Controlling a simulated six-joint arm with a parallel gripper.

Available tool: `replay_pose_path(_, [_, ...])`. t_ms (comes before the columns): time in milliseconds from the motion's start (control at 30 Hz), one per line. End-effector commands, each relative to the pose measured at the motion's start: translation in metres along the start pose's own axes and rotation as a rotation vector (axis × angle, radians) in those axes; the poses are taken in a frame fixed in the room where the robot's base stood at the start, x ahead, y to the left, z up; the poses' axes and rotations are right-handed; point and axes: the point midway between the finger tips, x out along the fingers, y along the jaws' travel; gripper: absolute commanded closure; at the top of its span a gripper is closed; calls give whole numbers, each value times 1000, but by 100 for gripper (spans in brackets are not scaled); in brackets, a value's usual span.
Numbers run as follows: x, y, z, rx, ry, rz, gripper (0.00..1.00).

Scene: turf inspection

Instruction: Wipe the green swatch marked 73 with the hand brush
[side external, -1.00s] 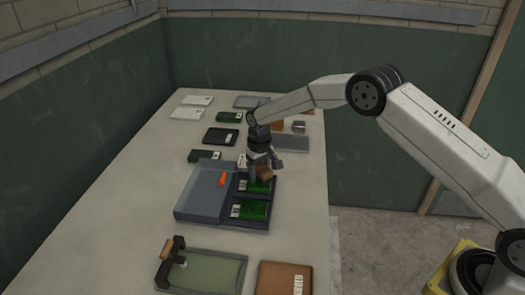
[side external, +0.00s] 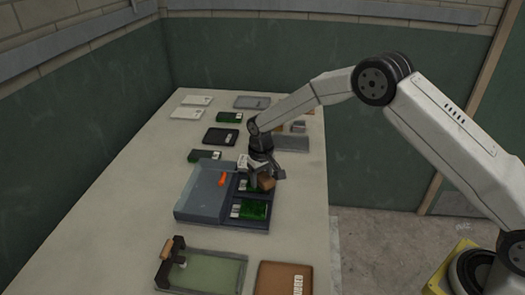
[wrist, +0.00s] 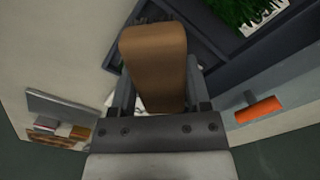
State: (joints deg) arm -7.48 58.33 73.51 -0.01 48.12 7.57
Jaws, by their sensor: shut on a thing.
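My gripper (side external: 262,172) is shut on the hand brush (side external: 267,184), a brown block. The gripper is above the right side of a grey tray (side external: 183,208). That side has two compartments with green swatches. The near swatch (side external: 253,210) is in plain sight with a white label; the far one is mostly hidden by the gripper and brush. I cannot read a number on either. Part of a green swatch (wrist: 232,10) shows in the wrist view. I cannot tell if the brush touches turf.
Nearer are a framed green panel (side external: 215,270) with a handled tool and a brown box (side external: 283,279). Several sample cards and trays, including a black tray (side external: 221,138), lie farther back. The table's left strip is clear.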

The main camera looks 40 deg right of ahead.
Motion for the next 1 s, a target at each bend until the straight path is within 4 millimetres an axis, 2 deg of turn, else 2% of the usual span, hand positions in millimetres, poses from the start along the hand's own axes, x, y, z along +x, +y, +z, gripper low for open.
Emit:
replay_pose_path(133, [-2,-9,10,-2,0,0,86])
replay_pose_path(233, [-21,-8,8,-1,5,-1,86])
replay_pose_path(800, [-71,-8,8,-1,2,0,86])
replay_pose_path(1000, [-81,-8,8,-1,0,0,86])
